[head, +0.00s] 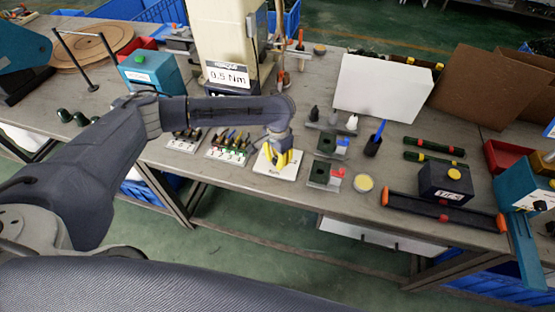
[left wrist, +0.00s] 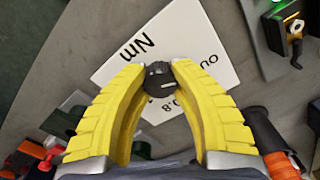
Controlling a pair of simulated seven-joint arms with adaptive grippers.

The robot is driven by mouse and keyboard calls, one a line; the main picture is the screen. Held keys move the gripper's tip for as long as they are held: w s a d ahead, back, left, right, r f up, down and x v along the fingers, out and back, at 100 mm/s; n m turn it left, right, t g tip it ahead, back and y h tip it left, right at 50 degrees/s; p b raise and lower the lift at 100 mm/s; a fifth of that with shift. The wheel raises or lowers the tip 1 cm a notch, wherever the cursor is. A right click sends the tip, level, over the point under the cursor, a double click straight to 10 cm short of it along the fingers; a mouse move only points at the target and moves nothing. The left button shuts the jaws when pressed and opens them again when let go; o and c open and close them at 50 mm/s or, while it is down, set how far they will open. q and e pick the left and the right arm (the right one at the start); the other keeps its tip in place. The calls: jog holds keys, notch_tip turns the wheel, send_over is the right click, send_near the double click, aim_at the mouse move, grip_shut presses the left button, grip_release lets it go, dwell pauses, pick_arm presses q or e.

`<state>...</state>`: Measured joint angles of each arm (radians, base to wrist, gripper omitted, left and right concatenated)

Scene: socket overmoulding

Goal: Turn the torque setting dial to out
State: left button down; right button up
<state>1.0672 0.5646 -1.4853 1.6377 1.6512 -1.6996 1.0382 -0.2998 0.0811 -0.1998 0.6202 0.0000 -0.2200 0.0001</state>
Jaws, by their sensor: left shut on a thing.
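The torque setting dial is a small dark round knob (left wrist: 159,84) on a white plate (left wrist: 113,71). The plate carries black print, including "Nm" and "0.8". My left gripper (left wrist: 159,75) is shut on the dial, with one yellow fingertip at each side of it. In the head view the white plate (head: 264,168) lies near the table's front edge, and my left gripper (head: 280,158) comes down over it and hides the dial. Most of the setting marks are covered by the fingers. My right gripper is not in view.
A sign (head: 228,75) reading "0.5 Nm" stands behind. A white panel (head: 385,88) stands at the back.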

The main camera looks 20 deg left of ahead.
pick_arm(q)
jog(key=shift+w+d+r, duration=0.1)
jog(key=c, duration=1)
grip_release()
jog(key=shift+o, duration=0.2)
notch_tip(320, 180, up, 12)
